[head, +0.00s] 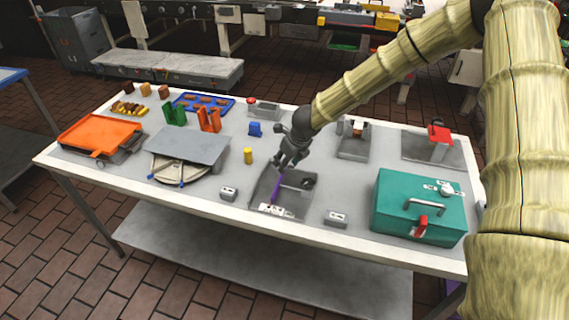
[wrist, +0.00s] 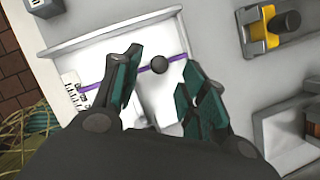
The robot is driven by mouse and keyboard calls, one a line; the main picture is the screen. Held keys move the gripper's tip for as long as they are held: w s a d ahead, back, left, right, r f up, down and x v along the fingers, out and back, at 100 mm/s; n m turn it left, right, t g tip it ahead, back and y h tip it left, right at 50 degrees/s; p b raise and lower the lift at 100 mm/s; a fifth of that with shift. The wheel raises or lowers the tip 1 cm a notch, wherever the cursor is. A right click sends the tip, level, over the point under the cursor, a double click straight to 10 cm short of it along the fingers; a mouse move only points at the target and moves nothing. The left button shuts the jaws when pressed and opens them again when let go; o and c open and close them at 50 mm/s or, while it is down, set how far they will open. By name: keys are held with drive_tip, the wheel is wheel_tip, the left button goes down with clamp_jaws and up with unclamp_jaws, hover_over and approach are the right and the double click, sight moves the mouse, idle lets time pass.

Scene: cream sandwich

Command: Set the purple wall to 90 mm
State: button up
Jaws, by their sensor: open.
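The purple wall (head: 276,189) is a thin upright strip inside a grey open tray (head: 256,190) at the table's front middle. In the wrist view the purple wall (wrist: 98,84) crosses the pale tray, with a dark round knob (wrist: 158,65) on it. A white scale strip (head: 277,209) lies at the tray's front; it also shows in the wrist view (wrist: 71,90), its figures too small to read. My gripper (head: 284,164) is above the tray's back part. In the wrist view my gripper (wrist: 163,88) is open, its fingers either side of the knob, with no clear contact.
A teal box (head: 393,216) with a handle stands right of the tray. Small grey blocks (head: 229,194) (head: 336,218) flank the tray. A round device under a grey plate (head: 188,146) is farther left.

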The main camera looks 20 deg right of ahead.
sight(280, 179)
drive_tip(key=shift+x, duration=1.5)
